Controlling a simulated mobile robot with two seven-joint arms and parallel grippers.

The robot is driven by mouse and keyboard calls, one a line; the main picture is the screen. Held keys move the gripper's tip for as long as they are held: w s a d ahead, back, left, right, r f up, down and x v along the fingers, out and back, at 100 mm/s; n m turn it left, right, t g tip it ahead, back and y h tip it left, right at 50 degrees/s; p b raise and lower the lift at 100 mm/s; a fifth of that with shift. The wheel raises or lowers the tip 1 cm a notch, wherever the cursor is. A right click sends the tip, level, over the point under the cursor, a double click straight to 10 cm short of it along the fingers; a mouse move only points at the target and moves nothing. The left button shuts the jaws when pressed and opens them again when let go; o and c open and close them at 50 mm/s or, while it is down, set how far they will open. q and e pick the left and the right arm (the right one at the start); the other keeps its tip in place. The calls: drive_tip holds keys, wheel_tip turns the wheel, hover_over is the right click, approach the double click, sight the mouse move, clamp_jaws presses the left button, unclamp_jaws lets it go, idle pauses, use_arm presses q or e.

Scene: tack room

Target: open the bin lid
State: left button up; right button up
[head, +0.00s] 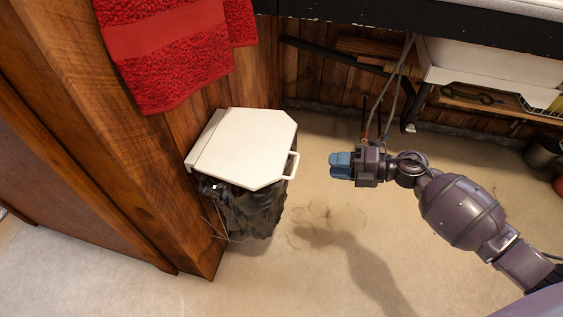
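The bin (262,212) stands on the floor against the wooden wall, with a dark bag-like body. Its white lid (243,147) lies flat and shut on top. A white loop handle (292,166) sticks out from the lid's right edge. My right gripper (336,165) comes in from the right and points left at the handle, with a clear gap between them. Its blue fingertips look close together, but I cannot tell whether they are open or shut. It touches nothing that I can see. My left gripper is not in view.
A red towel (170,50) hangs on the wooden wall above the bin. A dark-edged counter (420,30) with pipes and a shelf (490,97) below it runs along the back right.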

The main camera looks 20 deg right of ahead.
sight(296, 162)
drive_tip(key=shift+b+x, duration=0.95)
drive_tip(key=shift+x, duration=4.35)
drive_tip(key=shift+c, duration=0.2)
clamp_jaws()
